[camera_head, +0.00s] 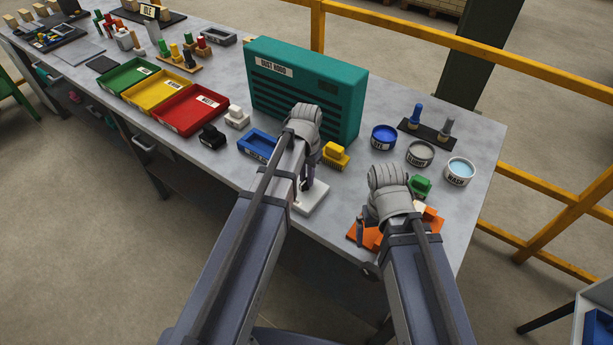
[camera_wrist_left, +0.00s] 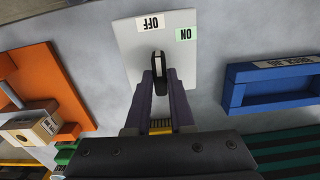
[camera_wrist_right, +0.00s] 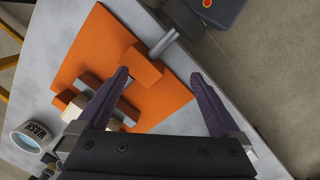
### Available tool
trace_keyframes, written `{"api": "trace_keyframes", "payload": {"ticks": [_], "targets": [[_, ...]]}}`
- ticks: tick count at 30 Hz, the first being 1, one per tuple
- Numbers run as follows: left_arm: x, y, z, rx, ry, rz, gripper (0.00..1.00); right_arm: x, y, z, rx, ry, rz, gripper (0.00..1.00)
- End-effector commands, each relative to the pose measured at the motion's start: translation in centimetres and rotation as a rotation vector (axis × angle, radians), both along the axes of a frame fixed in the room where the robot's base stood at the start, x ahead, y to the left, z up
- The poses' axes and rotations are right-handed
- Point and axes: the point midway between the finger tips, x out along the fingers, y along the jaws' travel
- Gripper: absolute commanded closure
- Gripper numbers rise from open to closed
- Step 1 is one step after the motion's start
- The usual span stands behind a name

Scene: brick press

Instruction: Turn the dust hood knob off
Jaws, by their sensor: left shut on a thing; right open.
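The dust hood (camera_head: 345,115) is a teal slatted box at the back of the table. A pale knob plate (camera_head: 312,200) lies on the table in front of it, partly behind my left arm. In the left wrist view the knob plate (camera_wrist_left: 125,45) carries a white OFF label (camera_wrist_left: 150,22) and a green ON label (camera_wrist_left: 186,34). My left gripper (camera_wrist_left: 160,82) is shut on the black knob (camera_wrist_left: 158,66), whose light line points roughly toward the OFF label; its exact setting is hard to tell. My right gripper (camera_wrist_right: 160,75) is open and empty above an orange mat (camera_wrist_right: 95,45).
Orange and grey blocks (camera_wrist_right: 140,65) sit on the mat under my right gripper. Several round pots, including a blue one (camera_head: 383,137), stand to the right. Green, yellow and red trays (camera_head: 190,110) fill the left.

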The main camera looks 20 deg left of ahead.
Motion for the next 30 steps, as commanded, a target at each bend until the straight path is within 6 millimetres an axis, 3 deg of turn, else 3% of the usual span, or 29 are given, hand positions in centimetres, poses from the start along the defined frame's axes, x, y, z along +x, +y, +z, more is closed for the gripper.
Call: {"api": "trace_keyframes", "payload": {"ticks": [20, 21, 28, 30], "targets": [[-0.03, 0.00, -0.01, 0.000, 0.000, 0.061, 1.00, 0.00, 0.00, -0.01, 0.000, 0.000, 0.000, 0.00], [-0.03, 0.00, -0.01, 0.000, 0.000, 0.061, 0.78, 0.00, 0.00, -0.01, 0.000, 0.000, 0.000, 0.00], [-0.01, 0.00, -0.01, 0.000, 0.000, 0.060, 0.52, 0.00, 0.00, -0.01, 0.000, 0.000, 0.000, 0.00], [-0.01, -0.01, 0.00, 0.000, 0.000, 0.060, 0.49, 0.00, 0.00, 0.00, 0.000, 0.000, 0.000, 0.00]]}}
